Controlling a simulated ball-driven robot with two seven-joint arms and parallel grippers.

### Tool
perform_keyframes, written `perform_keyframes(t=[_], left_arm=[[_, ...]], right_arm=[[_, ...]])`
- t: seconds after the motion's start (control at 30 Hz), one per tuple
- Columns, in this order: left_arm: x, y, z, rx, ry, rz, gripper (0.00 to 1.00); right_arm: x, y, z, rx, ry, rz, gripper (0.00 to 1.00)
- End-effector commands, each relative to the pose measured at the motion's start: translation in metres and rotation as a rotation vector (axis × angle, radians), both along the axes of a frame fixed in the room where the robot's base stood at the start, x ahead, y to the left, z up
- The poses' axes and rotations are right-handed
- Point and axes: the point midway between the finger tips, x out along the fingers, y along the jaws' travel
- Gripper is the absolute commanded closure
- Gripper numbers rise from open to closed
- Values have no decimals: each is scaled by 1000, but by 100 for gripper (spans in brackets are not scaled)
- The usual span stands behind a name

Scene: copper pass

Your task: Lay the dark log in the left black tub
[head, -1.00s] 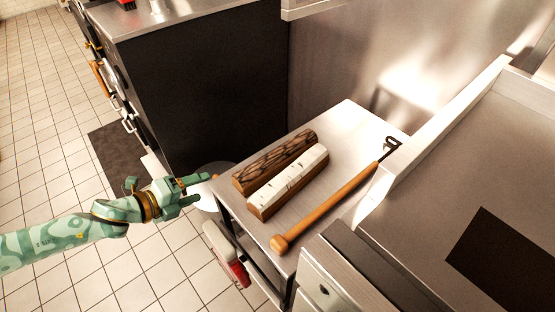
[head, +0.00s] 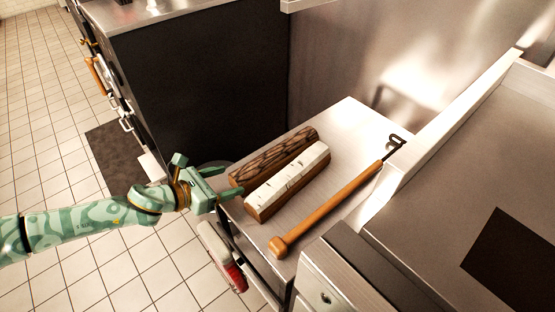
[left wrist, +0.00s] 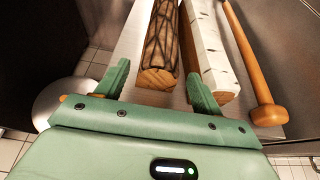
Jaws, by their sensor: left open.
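The dark log (head: 275,157), brown with a black cracked pattern, lies on a steel table beside a white-barked log (head: 288,181). My left gripper (head: 229,182) is open at the near left end of the dark log. In the left wrist view the dark log (left wrist: 162,45) points away between the two open fingers (left wrist: 160,88), its cut end just beyond them. The white log (left wrist: 208,50) lies just right of it, behind the right finger. No black tub is recognisable in these views. My right gripper is not in view.
The steel table (head: 345,125) also bears a wooden-handled poker (head: 335,205) right of the logs. A dark cabinet (head: 205,80) stands behind at the left. A raised counter (head: 440,200) bounds the table at the right. Tiled floor (head: 60,130) is open at the left.

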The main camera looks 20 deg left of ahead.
Motion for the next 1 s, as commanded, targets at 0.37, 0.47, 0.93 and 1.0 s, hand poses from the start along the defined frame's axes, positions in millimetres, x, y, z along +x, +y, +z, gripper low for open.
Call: perform_keyframes(t=[0.37, 0.47, 0.93, 1.0], left_arm=[[34, -22, -22, 0, 1, 0, 33], [47, -31, -30, -2, 3, 0, 33], [58, -38, -29, -1, 1, 0, 61], [58, -38, -29, 0, 0, 1, 80]], right_arm=[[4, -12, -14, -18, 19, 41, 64], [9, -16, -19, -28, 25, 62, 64], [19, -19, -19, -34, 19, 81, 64], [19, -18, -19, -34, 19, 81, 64]])
